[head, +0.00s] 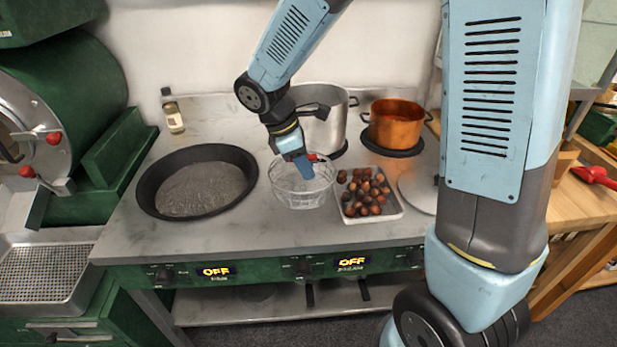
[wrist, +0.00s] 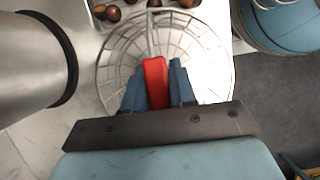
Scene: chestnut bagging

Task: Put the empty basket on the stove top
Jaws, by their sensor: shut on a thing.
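The empty wire basket (head: 303,192) is round, with a red handle. It is at the stove top (head: 240,225), between the black pan and the chestnut tray; I cannot tell whether its base touches the surface. My gripper (head: 303,168) comes down over the basket's back side, its blue fingers shut on the red handle. In the wrist view, the handle (wrist: 156,82) sits between the two fingers, and the bare wire mesh of the basket (wrist: 119,55) spreads beyond them.
The wide black pan (head: 155,203) with grey contents is left of the basket. The tray of chestnuts (head: 348,219) is close on its right. A steel pot (head: 318,133) stands close behind, with a copper pot (head: 397,125) to its right. A bottle (head: 173,115) stands back left.

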